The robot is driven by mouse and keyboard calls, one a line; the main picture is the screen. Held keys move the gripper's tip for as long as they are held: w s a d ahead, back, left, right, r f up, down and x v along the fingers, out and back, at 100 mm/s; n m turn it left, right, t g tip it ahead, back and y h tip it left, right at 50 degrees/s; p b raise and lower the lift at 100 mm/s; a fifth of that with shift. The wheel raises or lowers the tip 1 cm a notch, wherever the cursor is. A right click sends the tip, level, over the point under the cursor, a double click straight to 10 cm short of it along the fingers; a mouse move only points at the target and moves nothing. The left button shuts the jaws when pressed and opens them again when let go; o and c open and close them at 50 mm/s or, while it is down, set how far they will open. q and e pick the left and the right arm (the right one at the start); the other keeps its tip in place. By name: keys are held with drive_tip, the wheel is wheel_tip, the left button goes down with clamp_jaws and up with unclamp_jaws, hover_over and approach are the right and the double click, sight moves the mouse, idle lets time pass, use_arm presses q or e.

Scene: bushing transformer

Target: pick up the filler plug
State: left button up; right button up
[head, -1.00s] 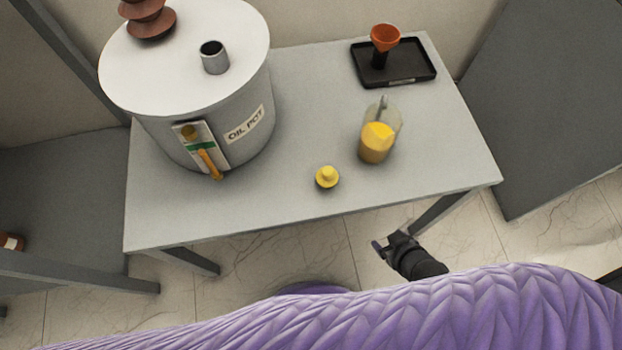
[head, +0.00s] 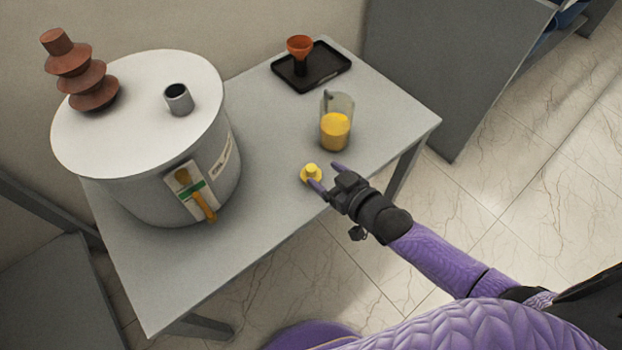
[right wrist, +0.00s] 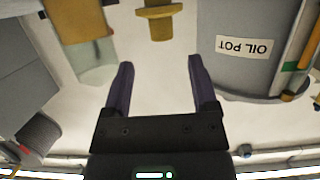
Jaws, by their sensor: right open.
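The filler plug (head: 311,173) is a small yellow piece with a knob on a wider flange, standing on the grey table near its front edge. My right gripper (head: 326,177) is open and empty, its two purple fingers on the near side of the plug. In the right wrist view the plug (right wrist: 160,18) is ahead of the open fingers (right wrist: 160,80) and lies between their lines, apart from them. My left gripper is not in view.
The oil pot (head: 150,150) with a brown bushing (head: 75,72) and an open neck (head: 178,98) stands left on the table (head: 255,215). A jug of yellow liquid (head: 335,130) is close behind the plug.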

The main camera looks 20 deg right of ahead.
sight(313, 170)
drive_tip(key=b+x, duration=0.2)
drive_tip(key=x, duration=0.1)
drive_tip(key=f+b+x, duration=0.1)
drive_tip(key=b+x, duration=0.1)
drive_tip(key=x, duration=0.2)
drive_tip(key=shift+s+a+f, duration=0.1)
drive_tip(key=shift+a+f, duration=0.05)
drive_tip(key=shift+r, duration=0.2)
drive_tip(key=shift+c, duration=0.4)
drive_tip(key=c, duration=0.5)
clamp_jaws()
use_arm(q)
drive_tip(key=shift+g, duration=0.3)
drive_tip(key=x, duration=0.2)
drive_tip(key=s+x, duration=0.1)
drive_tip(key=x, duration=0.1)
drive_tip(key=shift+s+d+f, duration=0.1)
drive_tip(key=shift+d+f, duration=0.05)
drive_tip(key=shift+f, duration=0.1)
